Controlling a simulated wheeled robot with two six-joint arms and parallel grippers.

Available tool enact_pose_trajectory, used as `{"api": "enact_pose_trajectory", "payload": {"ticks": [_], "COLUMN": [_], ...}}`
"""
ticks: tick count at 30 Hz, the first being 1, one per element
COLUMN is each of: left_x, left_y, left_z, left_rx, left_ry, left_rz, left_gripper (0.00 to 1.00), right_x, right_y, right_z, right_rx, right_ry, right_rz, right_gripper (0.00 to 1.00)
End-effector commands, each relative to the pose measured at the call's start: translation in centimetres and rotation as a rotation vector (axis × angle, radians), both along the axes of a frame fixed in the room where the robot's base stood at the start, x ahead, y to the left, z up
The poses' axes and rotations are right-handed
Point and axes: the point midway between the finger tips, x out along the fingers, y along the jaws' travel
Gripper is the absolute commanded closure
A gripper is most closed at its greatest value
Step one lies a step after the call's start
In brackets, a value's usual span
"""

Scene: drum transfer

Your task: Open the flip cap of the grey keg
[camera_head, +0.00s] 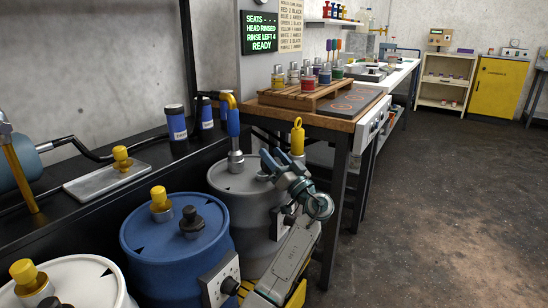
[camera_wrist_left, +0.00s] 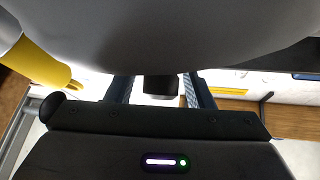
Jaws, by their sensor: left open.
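The grey keg (camera_head: 225,178) stands behind the blue keg. A coupling with a blue handle (camera_head: 233,122) and a yellow hose end stands on its lid. My left gripper (camera_head: 268,167) is at the right side of that lid, fingers pointing left. I cannot make out the flip cap in the head view; the gripper covers that part of the lid. In the left wrist view, a dark block (camera_wrist_left: 160,87), perhaps the cap, shows between the two open fingers (camera_wrist_left: 158,90), with gaps on both sides. A large grey curved surface fills the top. My right gripper is not in view.
The blue keg (camera_head: 158,247) and a white keg (camera_head: 88,275) stand at the front left with yellow and dark fittings. A yellow ringed fitting (camera_head: 297,136) rises just behind my gripper. A wooden-topped bench (camera_head: 338,122) stands behind. The floor at right is clear.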

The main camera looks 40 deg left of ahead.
Motion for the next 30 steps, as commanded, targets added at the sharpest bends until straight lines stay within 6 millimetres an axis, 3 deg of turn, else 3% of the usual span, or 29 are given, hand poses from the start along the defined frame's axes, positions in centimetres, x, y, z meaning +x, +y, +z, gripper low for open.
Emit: {"api": "enact_pose_trajectory", "payload": {"ticks": [5, 18, 30], "left_x": [-0.2, -1.5, -1.7], "left_y": [-1.5, -8.4, -9.4], "left_z": [-0.9, -4.6, -5.0], "left_rx": [-0.003, -0.003, 0.000], "left_ry": [0.002, 0.002, 0.000], "left_rz": [-0.002, -0.002, 0.000], "left_gripper": [0.52, 0.52, 0.52], "right_x": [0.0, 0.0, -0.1], "right_y": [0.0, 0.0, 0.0], "right_z": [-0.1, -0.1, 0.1], "right_rx": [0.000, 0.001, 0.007], "right_ry": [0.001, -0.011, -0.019], "right_rz": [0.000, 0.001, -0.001], "right_gripper": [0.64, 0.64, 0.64]}}
